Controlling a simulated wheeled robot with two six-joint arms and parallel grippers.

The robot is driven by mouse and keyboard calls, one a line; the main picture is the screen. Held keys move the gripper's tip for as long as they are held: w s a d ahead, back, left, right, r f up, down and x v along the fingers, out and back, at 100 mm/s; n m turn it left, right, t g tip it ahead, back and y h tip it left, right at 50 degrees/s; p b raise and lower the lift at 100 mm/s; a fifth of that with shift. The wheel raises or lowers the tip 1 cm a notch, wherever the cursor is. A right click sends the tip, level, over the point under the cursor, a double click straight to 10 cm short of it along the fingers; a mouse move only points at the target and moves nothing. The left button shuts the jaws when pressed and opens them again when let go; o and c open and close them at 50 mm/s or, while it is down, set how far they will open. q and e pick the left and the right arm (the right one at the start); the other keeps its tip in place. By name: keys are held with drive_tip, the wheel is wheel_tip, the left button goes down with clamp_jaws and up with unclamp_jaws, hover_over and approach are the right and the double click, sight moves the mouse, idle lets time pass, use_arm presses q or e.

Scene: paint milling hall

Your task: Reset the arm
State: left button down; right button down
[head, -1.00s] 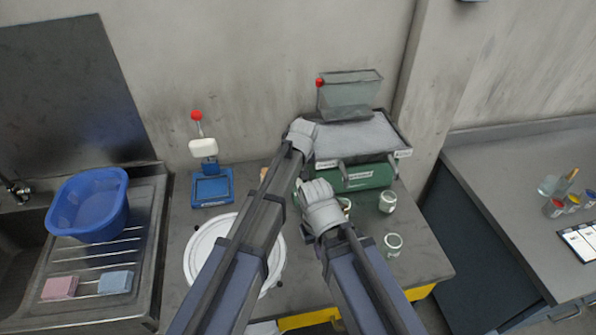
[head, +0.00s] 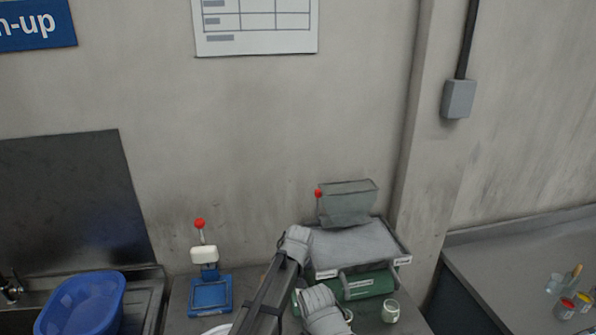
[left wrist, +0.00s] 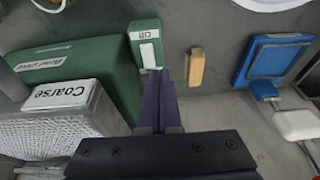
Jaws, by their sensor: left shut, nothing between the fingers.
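My left arm reaches up from the bottom of the head view, and its grey gripper end (head: 297,243) is in front of the left edge of the grey tray. In the left wrist view the dark fingers of my left gripper (left wrist: 158,74) are together with nothing between them. Their tips appear close to a small green block with a white tab (left wrist: 145,42); I cannot tell if they touch. My right gripper's grey end (head: 321,308) is lower and slightly right, in front of the green machine (head: 366,284). Its fingers are hidden.
A blue press (head: 210,293) stands left, near a blue basin (head: 82,305). A jar (head: 390,311) stands right. A wooden piece (left wrist: 196,68) lies right of my left fingers.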

use_arm(q)
drive_tip(key=s+a+m+g, duration=0.2)
drive_tip(key=s+a, duration=1.4)
drive_tip(key=s, duration=0.4)
drive_tip(key=s+d+f+m+b, duration=0.1)
drive_tip(key=d+f+b, duration=0.1)
drive_tip(key=d, duration=0.1)
drive_tip(key=s+d+f+m+g+b, duration=0.1)
drive_tip(key=s+d+f+b, duration=0.1)
drive_tip(key=d, duration=0.1)
drive_tip(key=s+d+f+m+b, duration=0.1)
drive_tip(key=s+d+f, duration=0.1)
drive_tip(key=d, duration=0.2)
drive_tip(key=shift+s+f+m+y+b, duration=0.25)
drive_tip(key=shift+m+y+b, duration=0.05)
drive_tip(key=shift+m+b, duration=0.1)
drive_tip(key=shift+s+d, duration=0.25)
drive_tip(key=shift+d, duration=0.1)
